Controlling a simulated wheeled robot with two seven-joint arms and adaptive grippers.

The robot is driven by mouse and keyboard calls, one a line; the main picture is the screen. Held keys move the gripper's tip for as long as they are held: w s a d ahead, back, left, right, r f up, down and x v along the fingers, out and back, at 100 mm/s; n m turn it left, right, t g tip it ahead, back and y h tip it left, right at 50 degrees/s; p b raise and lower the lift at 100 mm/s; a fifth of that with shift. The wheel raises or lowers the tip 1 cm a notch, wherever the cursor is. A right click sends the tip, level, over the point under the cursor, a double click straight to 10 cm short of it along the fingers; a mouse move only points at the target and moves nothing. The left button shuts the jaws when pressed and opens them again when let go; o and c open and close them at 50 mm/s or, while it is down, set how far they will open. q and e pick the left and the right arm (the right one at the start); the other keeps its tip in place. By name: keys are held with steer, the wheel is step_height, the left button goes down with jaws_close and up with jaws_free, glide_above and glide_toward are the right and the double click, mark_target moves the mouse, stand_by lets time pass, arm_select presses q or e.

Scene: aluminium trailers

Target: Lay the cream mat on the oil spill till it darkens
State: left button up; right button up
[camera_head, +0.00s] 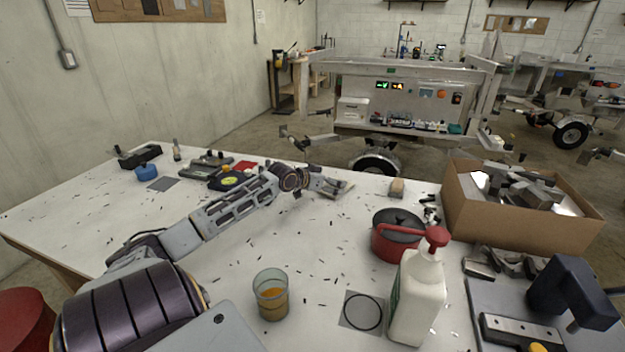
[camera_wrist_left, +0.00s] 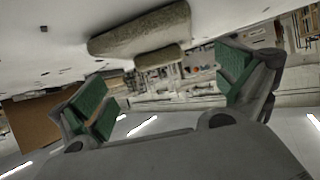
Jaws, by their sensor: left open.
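My left arm reaches across the white table, and its gripper (camera_head: 328,186) is low over the table near the far edge. The left wrist view shows its green-padded fingers (camera_wrist_left: 165,92) wide apart with nothing clamped between them. A thick, rough, olive-cream slab (camera_wrist_left: 140,30), which looks like the mat, lies ahead of the fingers on the table. In the head view a pale flat piece (camera_head: 345,188) shows beside the gripper, partly covered by it. I cannot make out an oil spill; the arm hides part of the tabletop. My right gripper is not in view.
A red pot (camera_head: 388,247), white pump bottle (camera_head: 417,300) and glass with amber liquid (camera_head: 271,296) stand nearer. A cardboard box (camera_head: 500,222) is at the right. A tan block (camera_head: 397,187) lies right of the gripper.

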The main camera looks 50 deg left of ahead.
arm_select(q)
steer(key=shift+v, duration=1)
steer(key=shift+p+v, duration=0.35)
steer(key=shift+v, duration=1.8)
steer(key=shift+p+v, duration=0.45)
steer(key=shift+v, duration=1.05)
steer(key=shift+d, duration=0.1)
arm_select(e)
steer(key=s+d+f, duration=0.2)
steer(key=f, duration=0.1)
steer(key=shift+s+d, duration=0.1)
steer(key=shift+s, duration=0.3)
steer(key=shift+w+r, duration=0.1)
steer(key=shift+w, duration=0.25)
